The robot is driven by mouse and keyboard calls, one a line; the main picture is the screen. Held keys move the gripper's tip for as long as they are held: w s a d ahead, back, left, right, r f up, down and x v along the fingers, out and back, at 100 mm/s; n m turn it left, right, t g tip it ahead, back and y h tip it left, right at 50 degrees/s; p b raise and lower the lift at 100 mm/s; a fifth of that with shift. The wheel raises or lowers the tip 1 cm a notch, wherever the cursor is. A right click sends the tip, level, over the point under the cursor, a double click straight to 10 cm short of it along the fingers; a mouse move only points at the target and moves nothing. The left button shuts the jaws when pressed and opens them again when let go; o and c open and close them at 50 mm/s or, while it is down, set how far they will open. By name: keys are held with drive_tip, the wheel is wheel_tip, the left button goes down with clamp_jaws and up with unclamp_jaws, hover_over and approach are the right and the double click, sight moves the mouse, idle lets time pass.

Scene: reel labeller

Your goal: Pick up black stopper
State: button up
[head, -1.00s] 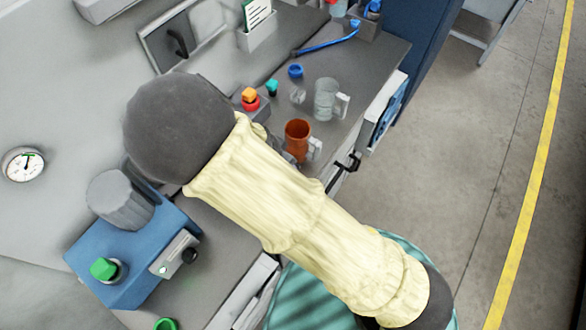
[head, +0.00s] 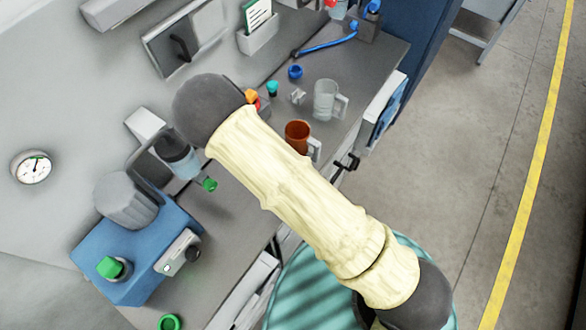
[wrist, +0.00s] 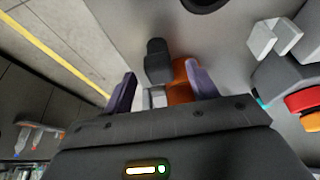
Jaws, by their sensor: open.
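In the wrist view, a dark grey-black piece (wrist: 158,62), which looks like the black stopper, is just beyond my gripper's fingertips and roughly between them. It has a narrower top and a wider block-like lower part. My gripper (wrist: 162,86) is open, with its two purple fingers apart and nothing held. I cannot tell whether either finger touches the dark piece. In the head view my arm hides my gripper, and I cannot make out this dark piece there.
An orange mug (head: 297,136) and a clear mug (head: 326,100) stand near the bench's right edge. Orange and red pieces (wrist: 303,101) lie right of my gripper in the wrist view. A blue box (head: 130,262) with a green button sits lower left.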

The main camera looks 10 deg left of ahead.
drive_tip(key=shift+w+d+f+p, duration=0.25)
drive_tip(key=shift+w+f+p, duration=0.15)
drive_tip(key=shift+p, duration=0.2)
drive_tip(key=p+x, duration=0.1)
drive_tip(key=x, duration=0.1)
drive_tip(key=shift+w+d+f+p, duration=0.1)
drive_tip(key=shift+w+f+p, duration=0.15)
drive_tip(key=shift+p, duration=0.05)
drive_tip(key=shift+w+f, duration=0.2)
drive_tip(key=shift+f, duration=0.5)
drive_tip(key=c, duration=1.1)
